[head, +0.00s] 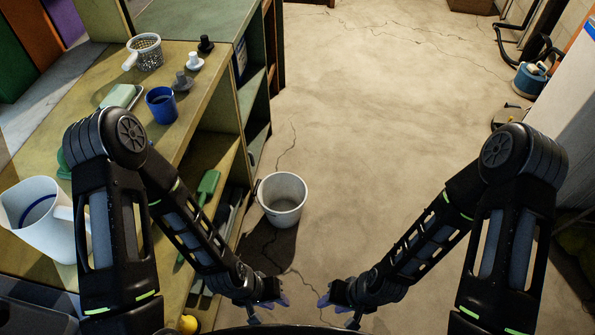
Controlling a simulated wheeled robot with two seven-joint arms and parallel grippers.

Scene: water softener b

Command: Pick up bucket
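A white bucket (282,205) stands upright on the concrete floor, just right of the shelf unit. Its open top faces up and it looks empty. My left gripper (270,304) is below the bucket in the picture, apart from it. My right gripper (338,306) is to the lower right of the bucket, also apart from it. The two grippers face each other across a small gap. Both are small and dark here, and I cannot tell whether their fingers are open or shut. I see nothing held in either.
A green scoop (208,187) is on a lower shelf. A blue canister (530,79) stands far right. The middle floor is clear.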

